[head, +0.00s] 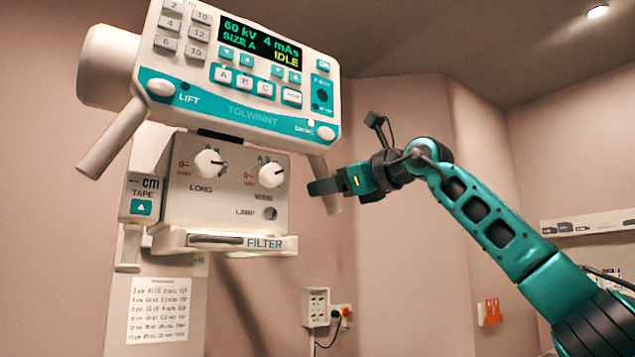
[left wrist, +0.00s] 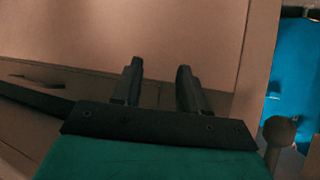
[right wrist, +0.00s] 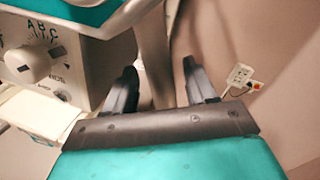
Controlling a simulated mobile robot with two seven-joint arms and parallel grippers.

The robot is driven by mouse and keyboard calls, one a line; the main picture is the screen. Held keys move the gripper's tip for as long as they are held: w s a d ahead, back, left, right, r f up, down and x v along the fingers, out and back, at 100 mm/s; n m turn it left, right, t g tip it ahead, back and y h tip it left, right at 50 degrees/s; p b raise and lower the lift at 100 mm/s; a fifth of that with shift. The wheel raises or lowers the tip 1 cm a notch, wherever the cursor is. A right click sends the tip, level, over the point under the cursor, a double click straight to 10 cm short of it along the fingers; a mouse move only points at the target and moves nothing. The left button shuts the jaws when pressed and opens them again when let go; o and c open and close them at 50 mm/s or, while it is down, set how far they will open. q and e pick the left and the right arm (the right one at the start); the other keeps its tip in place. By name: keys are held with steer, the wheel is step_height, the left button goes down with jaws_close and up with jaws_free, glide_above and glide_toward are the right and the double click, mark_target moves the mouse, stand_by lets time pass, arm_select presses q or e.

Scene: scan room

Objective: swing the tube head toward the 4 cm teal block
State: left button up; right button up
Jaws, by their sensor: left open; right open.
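The tube head (head: 105,75) hangs at the upper left of the head view, with a teal and white control panel (head: 250,117) reading 60 kV, 4 mAs, IDLE. It has a left handle (head: 112,140) and a right handle (head: 318,163). My right gripper (head: 322,186) is open at the right handle. In the right wrist view the handle (right wrist: 155,60) shows between the two open fingers (right wrist: 160,85); I cannot tell whether they touch it. My left gripper (left wrist: 158,82) is open and empty in the left wrist view. The teal block is not in view.
Below the panel is the collimator box (head: 180,200) with knobs and a filter slot (head: 225,241). A tape unit (head: 140,195) is on its left. A wall socket (head: 316,306) and a wall shelf (head: 590,225) are behind. The left wrist view shows a blue surface (left wrist: 298,75) at right.

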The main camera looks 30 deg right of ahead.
steer(key=x, duration=0.3)
steer(key=shift+w+a+p, duration=0.1)
steer(key=shift+w+p, duration=0.2)
steer(key=shift+p, duration=0.1)
jaws_close()
stand_by(0.3)
